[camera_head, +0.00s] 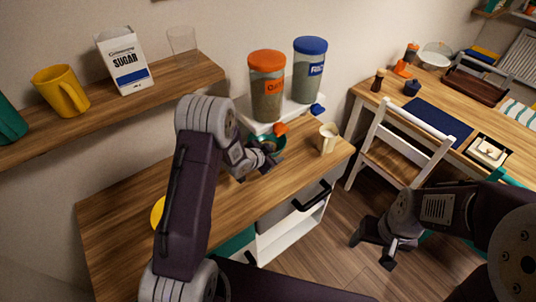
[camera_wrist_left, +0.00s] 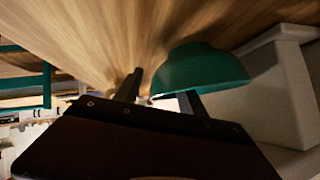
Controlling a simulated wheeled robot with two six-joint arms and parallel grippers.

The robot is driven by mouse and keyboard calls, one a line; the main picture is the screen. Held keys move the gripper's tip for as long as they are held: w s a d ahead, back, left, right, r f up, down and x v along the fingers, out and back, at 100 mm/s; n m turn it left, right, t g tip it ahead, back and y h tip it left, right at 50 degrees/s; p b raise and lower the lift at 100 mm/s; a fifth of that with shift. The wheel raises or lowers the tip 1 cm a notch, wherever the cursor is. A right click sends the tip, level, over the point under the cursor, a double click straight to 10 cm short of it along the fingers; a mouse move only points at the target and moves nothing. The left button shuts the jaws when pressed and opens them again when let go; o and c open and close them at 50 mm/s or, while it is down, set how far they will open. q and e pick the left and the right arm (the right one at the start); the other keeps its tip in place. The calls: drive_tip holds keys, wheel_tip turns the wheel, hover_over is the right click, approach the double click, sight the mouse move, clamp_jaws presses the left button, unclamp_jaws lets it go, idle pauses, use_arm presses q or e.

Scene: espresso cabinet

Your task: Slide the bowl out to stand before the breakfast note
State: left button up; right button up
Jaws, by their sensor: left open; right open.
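A teal bowl (camera_head: 277,140) stands on the wooden cabinet top under the orange-lidded dispenser, partly hidden by my left gripper (camera_head: 262,166). It also shows in the left wrist view (camera_wrist_left: 200,70), close to the right-hand finger. My left gripper is open at the bowl's near side; its fingers also show in the left wrist view (camera_wrist_left: 160,92). I cannot tell whether a finger touches the bowl or lies inside its rim. My right gripper (camera_head: 373,253) is open and empty, low over the floor right of the cabinet. I cannot make out the breakfast note.
The orange-lidded dispenser (camera_head: 267,90) and blue-lidded dispenser (camera_head: 307,75) stand on a white stand (camera_head: 249,118). A cream cup (camera_head: 327,139) stands right of the bowl. A yellow object (camera_head: 157,212) is partly behind my left arm. The cabinet's front right top is clear.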

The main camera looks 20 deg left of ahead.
use_arm(q)
drive_tip(key=shift+x, duration=1.2)
clamp_jaws()
